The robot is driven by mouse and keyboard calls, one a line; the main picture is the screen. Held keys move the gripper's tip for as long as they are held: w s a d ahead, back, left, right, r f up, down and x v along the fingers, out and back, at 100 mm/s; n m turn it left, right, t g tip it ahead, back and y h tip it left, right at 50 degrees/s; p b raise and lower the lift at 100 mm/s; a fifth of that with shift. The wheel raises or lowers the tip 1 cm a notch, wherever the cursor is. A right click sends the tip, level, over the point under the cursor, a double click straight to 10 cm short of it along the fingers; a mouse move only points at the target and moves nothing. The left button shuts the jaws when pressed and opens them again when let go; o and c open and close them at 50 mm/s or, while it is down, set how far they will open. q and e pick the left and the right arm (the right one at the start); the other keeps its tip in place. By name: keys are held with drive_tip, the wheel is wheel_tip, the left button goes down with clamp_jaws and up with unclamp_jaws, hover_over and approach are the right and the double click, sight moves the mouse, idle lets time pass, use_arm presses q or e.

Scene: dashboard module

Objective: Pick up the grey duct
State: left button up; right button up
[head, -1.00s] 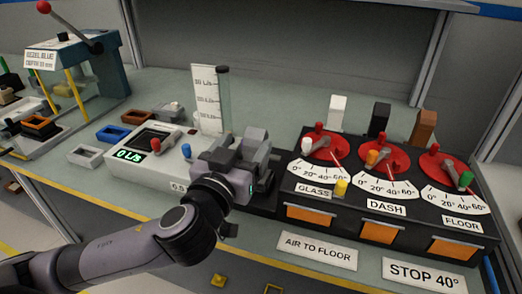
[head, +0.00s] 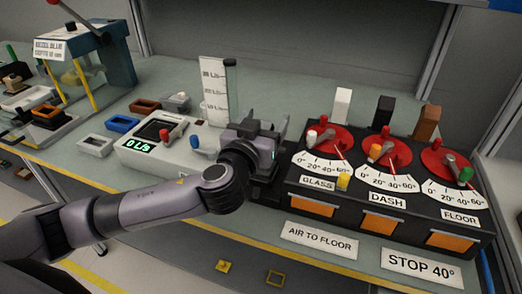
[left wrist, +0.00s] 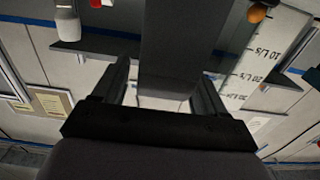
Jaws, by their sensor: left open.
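My left gripper (head: 264,126) is at the right end of the white flow meter unit, beside the black dial box. Its jaws are open. In the left wrist view a broad dark grey piece (left wrist: 182,45), which looks like the grey duct, stands between the two open fingers (left wrist: 165,90). I cannot tell whether the fingers touch it. In the head view my gripper and wrist hide most of that spot. My right gripper is not in view.
The white meter unit (head: 148,153) with its clear scale (head: 214,90) is just left of my gripper. The black dial box (head: 330,186) with red dials is to the right. White (head: 342,103), black (head: 383,114) and brown (head: 426,122) blocks stand behind it.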

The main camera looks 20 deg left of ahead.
use_arm(q)
clamp_jaws()
